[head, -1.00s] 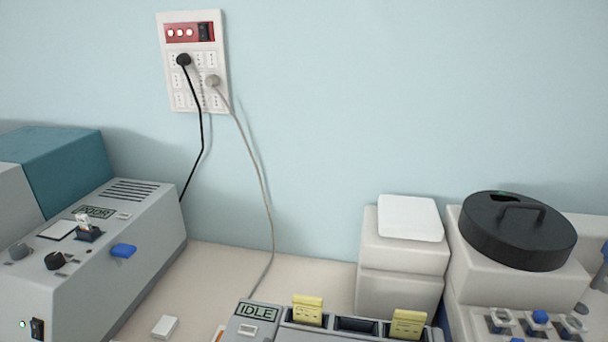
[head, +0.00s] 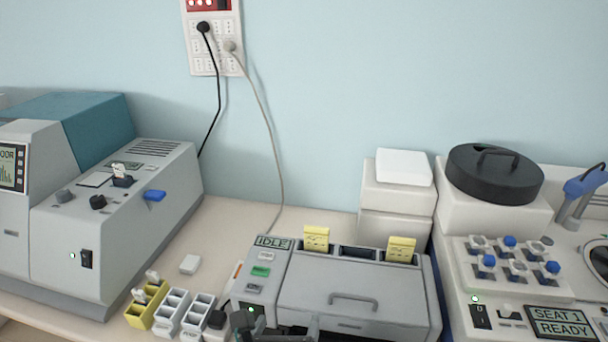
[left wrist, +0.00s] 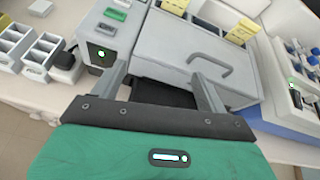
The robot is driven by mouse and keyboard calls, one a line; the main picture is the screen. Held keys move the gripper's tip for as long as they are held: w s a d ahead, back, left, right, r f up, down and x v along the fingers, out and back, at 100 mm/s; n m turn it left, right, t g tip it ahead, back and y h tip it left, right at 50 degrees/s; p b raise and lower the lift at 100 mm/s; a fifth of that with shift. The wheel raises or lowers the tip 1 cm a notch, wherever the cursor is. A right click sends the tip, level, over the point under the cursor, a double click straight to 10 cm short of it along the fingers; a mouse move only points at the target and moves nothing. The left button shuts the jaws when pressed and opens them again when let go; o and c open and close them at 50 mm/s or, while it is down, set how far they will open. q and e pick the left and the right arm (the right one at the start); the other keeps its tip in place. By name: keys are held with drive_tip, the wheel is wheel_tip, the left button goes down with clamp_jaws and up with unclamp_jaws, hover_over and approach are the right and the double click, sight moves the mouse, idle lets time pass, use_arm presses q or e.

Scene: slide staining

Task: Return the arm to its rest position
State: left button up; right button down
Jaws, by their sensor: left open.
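My left gripper (left wrist: 162,78) is open in the left wrist view, its two grey fingers apart with nothing held between them. It is in front of the grey slide stainer (left wrist: 178,58), whose lid is shut. In the head view the left gripper (head: 268,326) shows only in part at the bottom edge, before the stainer (head: 345,286) with the IDLE display. Whether the fingers touch the stainer cannot be told. Two yellow racks (head: 316,240) stand at the stainer's back edge. My right arm is not in view.
A grey machine (head: 120,235) stands at left. Yellow and white slide racks (head: 172,312) stand left of the stainer. A machine with a SEAT 1 READY display (head: 562,322) and a black lidded pot (head: 494,180) are at right.

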use_arm(q)
drive_tip(key=s+a+f+n+g+y, duration=0.1)
drive_tip(key=s+a+f+n+g, duration=0.2)
drive_tip(key=s+a+f+n, duration=0.55)
drive_tip(key=s+a+f+n+g, duration=0.1)
drive_tip(key=a+f+n+g, duration=0.35)
drive_tip(key=n, duration=0.95)
drive_tip(key=s+a+f+n+g+y, duration=0.1)
drive_tip(key=s+a+f+n+g, duration=0.1)
drive_tip(key=s+a+f+n, duration=0.75)
drive_tip(key=w+d+f+n, duration=0.1)
drive_tip(key=w+f, duration=0.1)
drive_tip(key=f, duration=1.3)
drive_tip(key=w+d+f+n, duration=0.1)
drive_tip(key=w+d+f, duration=0.1)
drive_tip(key=f, duration=1.3)
drive_tip(key=s+a+f+g, duration=0.1)
drive_tip(key=s+a+f, duration=0.1)
drive_tip(key=s+f, duration=0.7)
drive_tip(key=s+a+f+g, duration=0.1)
drive_tip(key=s+f, duration=0.9)
drive_tip(key=shift+a+f, duration=0.15)
drive_tip(key=shift+a, duration=0.2)
